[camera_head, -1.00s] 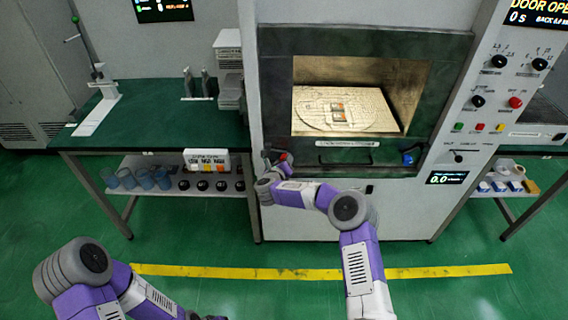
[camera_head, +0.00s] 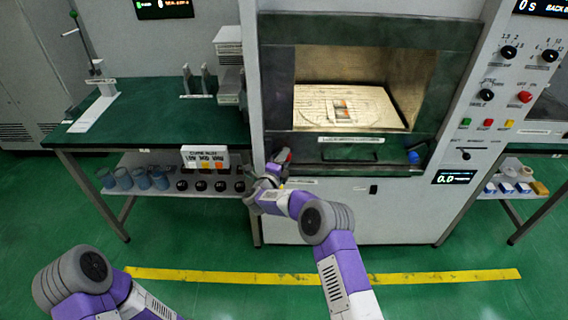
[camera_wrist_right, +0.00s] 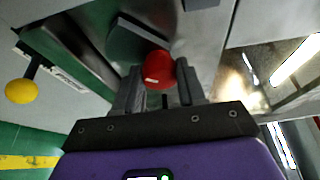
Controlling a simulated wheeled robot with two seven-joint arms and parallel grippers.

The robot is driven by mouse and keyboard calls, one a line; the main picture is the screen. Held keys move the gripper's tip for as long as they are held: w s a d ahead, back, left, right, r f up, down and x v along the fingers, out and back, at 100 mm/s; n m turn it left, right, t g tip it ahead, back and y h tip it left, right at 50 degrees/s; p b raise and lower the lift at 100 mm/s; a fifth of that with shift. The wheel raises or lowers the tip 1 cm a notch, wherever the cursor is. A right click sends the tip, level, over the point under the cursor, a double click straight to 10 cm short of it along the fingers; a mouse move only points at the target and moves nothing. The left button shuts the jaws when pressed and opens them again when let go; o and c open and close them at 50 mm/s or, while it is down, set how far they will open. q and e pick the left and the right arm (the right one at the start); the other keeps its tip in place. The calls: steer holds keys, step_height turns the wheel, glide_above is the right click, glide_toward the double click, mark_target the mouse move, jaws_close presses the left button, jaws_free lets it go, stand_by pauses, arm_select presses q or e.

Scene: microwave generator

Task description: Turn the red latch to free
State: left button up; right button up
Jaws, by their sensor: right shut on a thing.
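The red latch (camera_head: 286,155) is at the lower left corner of the open microwave chamber's frame (camera_head: 278,90). In the right wrist view its rounded red knob (camera_wrist_right: 158,69) sits between the fingertips. My right gripper (camera_head: 277,166) is at the latch and shut on that knob; it also shows in the right wrist view (camera_wrist_right: 160,88). The gripper hides part of the latch in the head view, so its exact angle is hard to tell. My left arm is at the bottom left, with its gripper out of view.
The chamber (camera_head: 350,65) is open and lit, with a small item (camera_head: 343,109) on its round plate. A blue knob (camera_head: 414,157) is at the frame's lower right. A control panel (camera_head: 500,90) stands at right. A yellow knob (camera_wrist_right: 21,91) shows in the wrist view.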

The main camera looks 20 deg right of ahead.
steer(key=shift+f+n+t+b, duration=0.1)
steer(key=shift+n+t+b, duration=0.4)
steer(key=shift+n, duration=0.5)
steer(key=o, duration=1.1)
steer(key=p+v, duration=0.1)
steer(key=v, duration=0.6)
steer(key=shift+s+a, duration=0.2)
steer(key=shift+a, duration=0.05)
steer(key=shift+f, duration=0.2)
